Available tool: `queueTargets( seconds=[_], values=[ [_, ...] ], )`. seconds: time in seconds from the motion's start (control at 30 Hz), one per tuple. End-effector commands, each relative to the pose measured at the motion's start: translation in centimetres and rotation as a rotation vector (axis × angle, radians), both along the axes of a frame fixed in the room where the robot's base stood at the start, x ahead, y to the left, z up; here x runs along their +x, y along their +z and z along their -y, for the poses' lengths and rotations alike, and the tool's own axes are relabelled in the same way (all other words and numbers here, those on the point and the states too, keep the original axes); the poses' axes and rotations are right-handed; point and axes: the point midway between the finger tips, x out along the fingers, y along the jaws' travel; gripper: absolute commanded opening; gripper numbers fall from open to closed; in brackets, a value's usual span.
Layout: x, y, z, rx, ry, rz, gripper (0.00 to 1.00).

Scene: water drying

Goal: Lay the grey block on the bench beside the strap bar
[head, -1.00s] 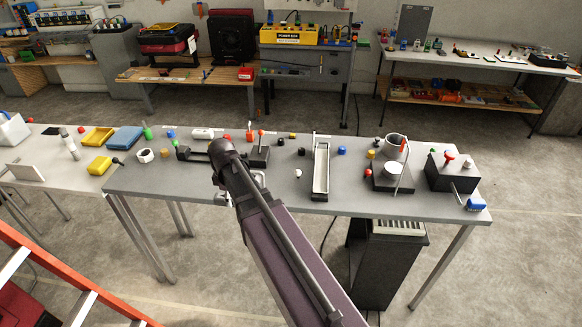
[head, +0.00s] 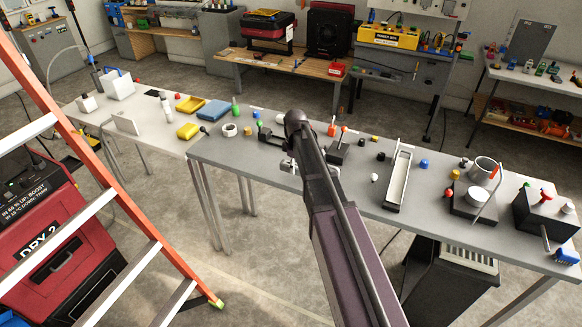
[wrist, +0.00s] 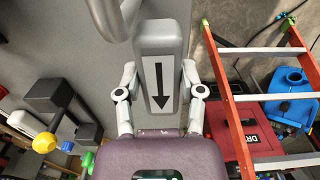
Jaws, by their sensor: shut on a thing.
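The grey block (wrist: 176,42) shows in the wrist view, with a white label and a black arrow on its face. My gripper (wrist: 159,82) has a finger against each side of it and is shut on it. In the head view my arm hides most of the gripper and block; a small metallic part (head: 288,166) shows beside the arm, over the bench's near edge. The bench (head: 345,186) is grey. A dark bar-like fixture (head: 268,138) lies on it left of my arm; I cannot tell whether it is the strap bar.
An orange ladder (head: 120,190) stands at the left.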

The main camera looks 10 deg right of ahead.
Motion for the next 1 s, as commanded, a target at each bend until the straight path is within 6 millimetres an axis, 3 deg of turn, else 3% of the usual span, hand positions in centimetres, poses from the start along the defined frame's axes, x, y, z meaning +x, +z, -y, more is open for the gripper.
queueTargets(
  seconds=[0.03,0.2,0.67,0.87,1.0],
  values=[
    [1.4,-0.2,0.0,0.0,0.0,0.0,0.01],
    [3.1,-0.3,0.0,0.0,0.001,0.0,0.01],
    [3.5,-0.3,0.0,0.0,0.001,0.0,0.01],
    [5.1,-0.5,0.0,0.0,0.002,0.0,0.01],
    [4.8,-1.9,-0.1,0.0,0.002,0.0,0.01]
  ],
)
